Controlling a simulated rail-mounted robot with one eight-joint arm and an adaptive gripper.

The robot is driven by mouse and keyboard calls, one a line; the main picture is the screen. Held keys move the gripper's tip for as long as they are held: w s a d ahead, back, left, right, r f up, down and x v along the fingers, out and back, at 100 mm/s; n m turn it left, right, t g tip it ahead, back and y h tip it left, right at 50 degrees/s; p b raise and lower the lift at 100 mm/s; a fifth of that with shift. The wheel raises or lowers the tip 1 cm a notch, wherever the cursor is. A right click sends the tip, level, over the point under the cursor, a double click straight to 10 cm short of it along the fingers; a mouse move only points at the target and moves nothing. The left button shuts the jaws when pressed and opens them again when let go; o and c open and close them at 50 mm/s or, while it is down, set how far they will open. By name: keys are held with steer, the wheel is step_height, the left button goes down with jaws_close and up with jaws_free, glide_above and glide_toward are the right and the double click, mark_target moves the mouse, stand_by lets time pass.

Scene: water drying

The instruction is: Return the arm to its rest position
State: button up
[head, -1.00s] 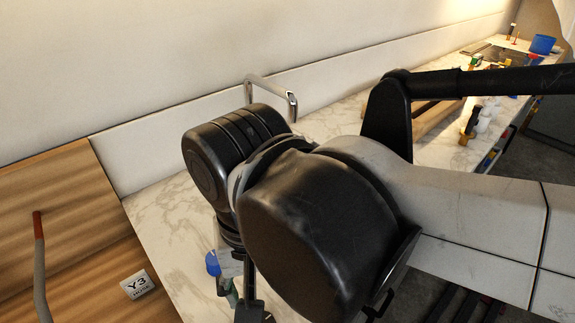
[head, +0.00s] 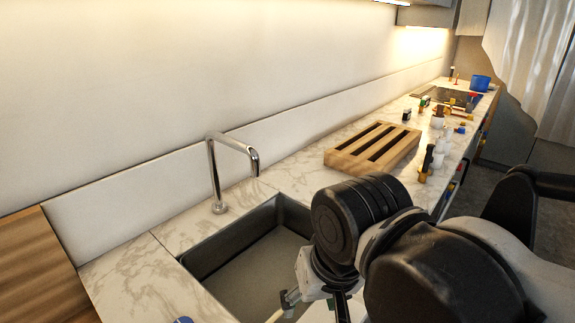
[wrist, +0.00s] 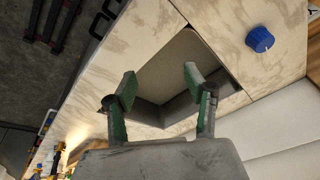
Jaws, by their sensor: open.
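My gripper (wrist: 157,85) shows in the wrist view with its two green-padded fingers spread apart and nothing between them. It is above the sink (wrist: 168,62) and the edge of the marble counter (wrist: 120,45). In the head view my black and white arm covers the lower right, beside the sink (head: 235,262). A fingertip of my gripper (head: 287,303) shows low in the head view over the sink; the rest of it is mostly hidden by my arm.
A chrome faucet (head: 215,170) stands behind the sink. A slatted wooden rack (head: 372,148) and several small bottles and items lie farther along the counter, with a blue container (head: 480,83) at the far end. A blue-capped object (wrist: 259,39) stands on the counter.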

steer(key=w+d+m+t, duration=0.1)
steer(key=d+t, duration=0.1)
steer(key=d, duration=0.6)
steer(key=w+d+m+t+h, duration=0.1)
steer(key=w+d+t, duration=0.1)
steer(key=d, duration=0.6)
steer(key=shift+w+d+h, duration=0.15)
steer(key=shift+w+h, duration=0.1)
steer(key=shift+h, duration=0.05)
